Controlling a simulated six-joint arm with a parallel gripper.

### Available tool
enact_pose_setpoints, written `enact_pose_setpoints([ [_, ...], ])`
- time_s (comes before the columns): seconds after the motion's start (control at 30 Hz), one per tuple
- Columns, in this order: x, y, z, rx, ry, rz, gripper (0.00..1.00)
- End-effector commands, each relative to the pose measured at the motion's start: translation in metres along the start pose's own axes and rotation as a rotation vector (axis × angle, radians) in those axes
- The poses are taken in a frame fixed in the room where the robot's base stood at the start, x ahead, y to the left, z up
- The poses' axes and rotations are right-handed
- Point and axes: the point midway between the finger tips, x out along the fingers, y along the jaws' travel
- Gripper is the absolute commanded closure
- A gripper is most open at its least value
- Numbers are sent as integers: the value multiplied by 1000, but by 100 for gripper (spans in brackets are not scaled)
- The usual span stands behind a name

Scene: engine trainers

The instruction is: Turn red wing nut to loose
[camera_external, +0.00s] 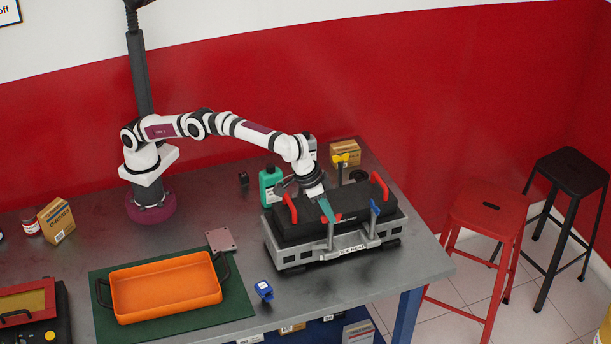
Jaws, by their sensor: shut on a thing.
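The engine trainer (350,240) is a black block with a grey frame at the right of the table. The red wing nut (338,216) tops a grey post at the block's front edge, and only a small red part shows. My gripper (327,213) reaches down over the block, its teal fingers shut on the red wing nut and hiding much of it. The nut's exact angle cannot be told. A blue wing nut (374,207) stands on a post to the right. A yellow wing nut (340,158) stands at the back.
Red handles (290,207) (380,186) rise from both ends of the block. A green bottle (268,187) and a cardboard box (345,151) stand behind it. An orange tray (165,287) lies on a green mat at front left. A small blue item (264,290) lies nearby.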

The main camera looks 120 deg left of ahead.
Motion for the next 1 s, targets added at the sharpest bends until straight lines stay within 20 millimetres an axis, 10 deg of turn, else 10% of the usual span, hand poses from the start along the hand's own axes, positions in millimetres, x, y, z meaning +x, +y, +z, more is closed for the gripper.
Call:
enact_pose_setpoints([
  [0.67, 0, 0, -1, -56, 1, -22, 100],
  [0.83, 0, 0, -1, -55, 1, -22, 66],
  [1.0, 0, 0, 0, -54, 0, -22, 62],
])
